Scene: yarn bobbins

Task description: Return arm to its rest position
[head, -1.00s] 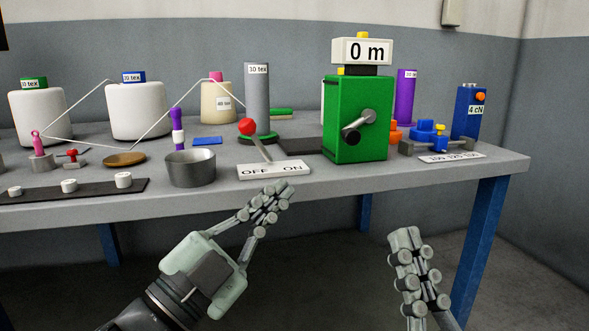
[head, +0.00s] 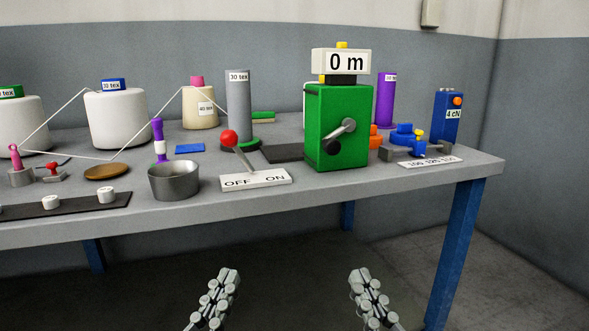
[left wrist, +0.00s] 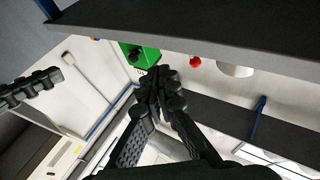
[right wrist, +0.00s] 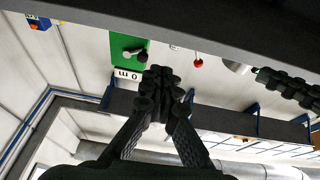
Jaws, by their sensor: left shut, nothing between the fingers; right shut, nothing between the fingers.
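My left gripper (head: 222,290) is low in front of the table in the head view, apart from everything and empty. Its fingers are closed together in the left wrist view (left wrist: 160,90). My right gripper (head: 366,290) is at about the same height to the right, also in front of the table and empty. Its fingers are closed together in the right wrist view (right wrist: 160,85). The lower parts of both arms are outside the head view.
The table (head: 330,190) stands behind and above both grippers, with a blue leg (head: 455,245) at right. On it are a green box with a crank (head: 325,110), a red-knobbed lever (head: 230,138), a metal cup (head: 174,184) and several bobbins. The space between the grippers is clear.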

